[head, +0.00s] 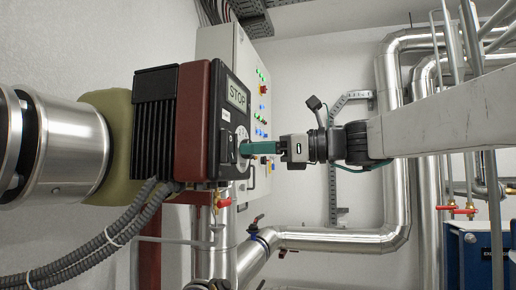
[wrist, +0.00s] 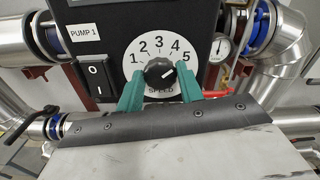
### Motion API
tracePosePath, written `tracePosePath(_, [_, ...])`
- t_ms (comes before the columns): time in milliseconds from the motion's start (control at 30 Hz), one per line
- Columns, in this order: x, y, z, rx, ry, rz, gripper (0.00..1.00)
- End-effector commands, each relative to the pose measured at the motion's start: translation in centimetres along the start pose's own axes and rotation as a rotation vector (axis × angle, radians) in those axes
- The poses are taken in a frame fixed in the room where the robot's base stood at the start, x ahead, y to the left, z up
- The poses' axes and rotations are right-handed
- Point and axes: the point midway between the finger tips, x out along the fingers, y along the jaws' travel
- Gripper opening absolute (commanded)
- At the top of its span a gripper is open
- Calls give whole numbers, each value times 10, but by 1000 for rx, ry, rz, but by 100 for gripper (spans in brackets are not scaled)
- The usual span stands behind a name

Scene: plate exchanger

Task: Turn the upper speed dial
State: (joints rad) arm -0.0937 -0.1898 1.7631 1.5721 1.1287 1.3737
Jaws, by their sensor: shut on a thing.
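The speed dial is a black knob (wrist: 159,73) on a round white plate marked 1 to 5, with "SPEED" below. The knob's white mark points right and slightly up, toward the 5 side. In the head view the dial plate (head: 242,134) shows edge-on on the pump's front, partly behind my fingers. My gripper (wrist: 160,86) has its green fingers on both sides of the knob, shut on it. In the head view my gripper (head: 245,148) reaches the pump front from the right. Only one speed dial shows.
The red and black pump housing (head: 192,125) has a display reading "STOP" (head: 237,95). A rocker switch (wrist: 97,78) sits left of the dial under a "PUMP 1" label (wrist: 87,31). A gauge (wrist: 220,48) and steel pipes are close at right. A control cabinet (head: 218,42) stands behind.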

Motion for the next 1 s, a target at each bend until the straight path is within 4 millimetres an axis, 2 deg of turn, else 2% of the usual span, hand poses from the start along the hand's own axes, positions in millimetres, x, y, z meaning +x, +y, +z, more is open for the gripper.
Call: tracePosePath(1000, [0,2,-1,-943,1,1,14])
